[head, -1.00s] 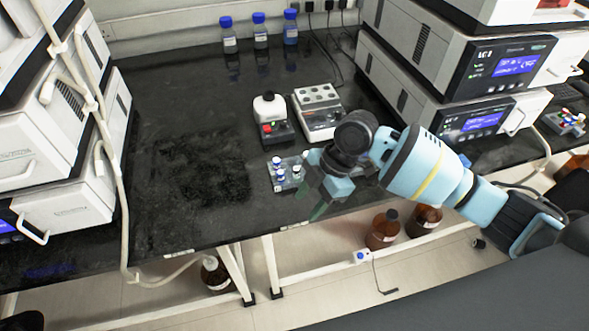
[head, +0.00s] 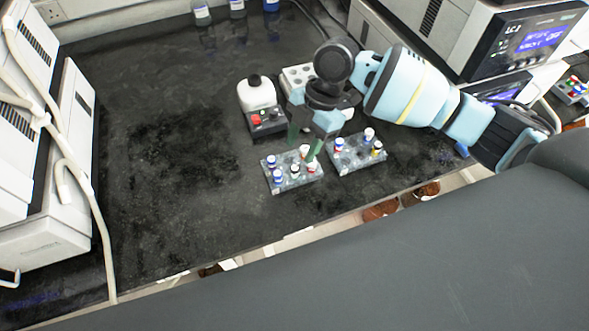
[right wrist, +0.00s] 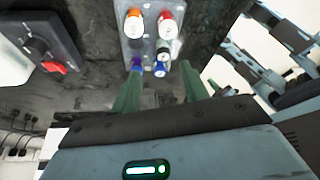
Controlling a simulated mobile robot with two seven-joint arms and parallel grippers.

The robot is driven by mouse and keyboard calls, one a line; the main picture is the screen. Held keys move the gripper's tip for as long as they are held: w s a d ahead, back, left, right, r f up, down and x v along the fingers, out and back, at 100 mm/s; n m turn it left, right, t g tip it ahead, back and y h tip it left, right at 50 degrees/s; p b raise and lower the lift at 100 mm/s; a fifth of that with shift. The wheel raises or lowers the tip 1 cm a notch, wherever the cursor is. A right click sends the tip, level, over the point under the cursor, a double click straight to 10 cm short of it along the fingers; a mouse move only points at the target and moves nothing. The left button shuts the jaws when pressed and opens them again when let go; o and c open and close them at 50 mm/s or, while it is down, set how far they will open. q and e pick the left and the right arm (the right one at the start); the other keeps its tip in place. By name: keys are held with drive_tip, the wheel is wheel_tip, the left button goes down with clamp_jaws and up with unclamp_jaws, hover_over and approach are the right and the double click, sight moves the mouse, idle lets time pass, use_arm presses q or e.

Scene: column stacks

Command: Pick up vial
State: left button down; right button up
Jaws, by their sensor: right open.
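Several small vials with blue, white and red caps stand in a grey rack (head: 283,184) near the bench's front. A blue-capped vial (head: 277,175) stands at its front left, and a red-capped vial (head: 312,168) at its right. My right gripper (head: 302,153) points down over this rack's back right part, fingers apart and empty. In the right wrist view, a rack (right wrist: 133,47) holds vials with orange, red, white, purple and blue caps. A blue-capped vial (right wrist: 160,68) appears between the open fingertips (right wrist: 160,70). Contact cannot be told. My left gripper is out of view.
A second rack (head: 345,167) with several vials stands close to the right. Instruments flank the bench (head: 165,160). Its left middle is clear.

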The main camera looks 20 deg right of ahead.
sight(295, 168)
drive_tip(key=shift+a+f, duration=0.15)
drive_tip(key=shift+f, duration=0.45)
drive_tip(key=x, duration=0.4)
drive_tip(key=shift+s, duration=0.4)
drive_tip(key=shift+a+f, duration=0.1)
drive_tip(key=shift+f, duration=0.3)
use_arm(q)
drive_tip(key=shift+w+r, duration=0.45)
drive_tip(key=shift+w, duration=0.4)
use_arm(e)
clamp_jaws()
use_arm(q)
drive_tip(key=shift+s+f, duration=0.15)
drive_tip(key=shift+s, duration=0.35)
use_arm(e)
drive_tip(key=shift+r, duration=0.1)
